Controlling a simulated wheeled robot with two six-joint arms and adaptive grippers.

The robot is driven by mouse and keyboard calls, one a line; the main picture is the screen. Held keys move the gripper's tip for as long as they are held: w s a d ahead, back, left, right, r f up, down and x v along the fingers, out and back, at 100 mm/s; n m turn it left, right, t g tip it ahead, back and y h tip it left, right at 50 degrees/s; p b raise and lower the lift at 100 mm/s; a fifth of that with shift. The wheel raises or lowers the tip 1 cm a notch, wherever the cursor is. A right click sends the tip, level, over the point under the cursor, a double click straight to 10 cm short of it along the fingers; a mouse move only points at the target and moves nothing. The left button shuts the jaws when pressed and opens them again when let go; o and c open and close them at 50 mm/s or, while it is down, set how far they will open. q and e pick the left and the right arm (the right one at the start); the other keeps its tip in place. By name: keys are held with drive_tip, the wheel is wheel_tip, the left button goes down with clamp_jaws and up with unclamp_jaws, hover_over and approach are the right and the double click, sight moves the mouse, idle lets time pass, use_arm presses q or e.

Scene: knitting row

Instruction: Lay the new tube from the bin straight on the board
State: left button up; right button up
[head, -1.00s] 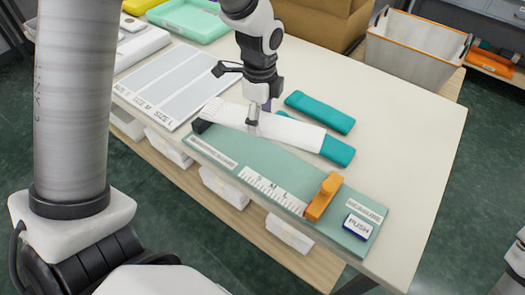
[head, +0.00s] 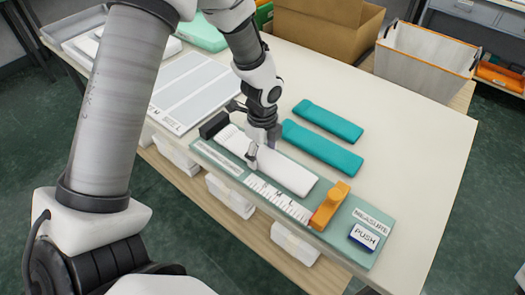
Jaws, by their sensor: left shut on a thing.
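A white tube (head: 288,175) lies lengthwise along the green measuring board (head: 352,260), roughly parallel to its long edges. Its far left end is near a dark block (head: 213,125) at the board's end, and its other end points to the orange slider (head: 329,208). My left gripper (head: 255,158) is shut on the white tube near its middle, partly hiding it. I cannot tell whether the tube is touching the board. Two teal tubes, one (head: 328,121) behind the other (head: 320,149), lie on the table behind the board. My right gripper is not in view.
A white bin with an orange rim (head: 425,60) stands beyond the table's right far side, next to a cardboard box (head: 325,30). A grey size chart (head: 190,90) lies left of the board. A PUSH button (head: 363,237) is at the board's right end. The table's right side is clear.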

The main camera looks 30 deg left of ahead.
sight(262, 155)
use_arm(q)
drive_tip(key=o, duration=1)
wheel_tip(262, 155, up, 12)
drive_tip(key=shift+r, duration=0.1)
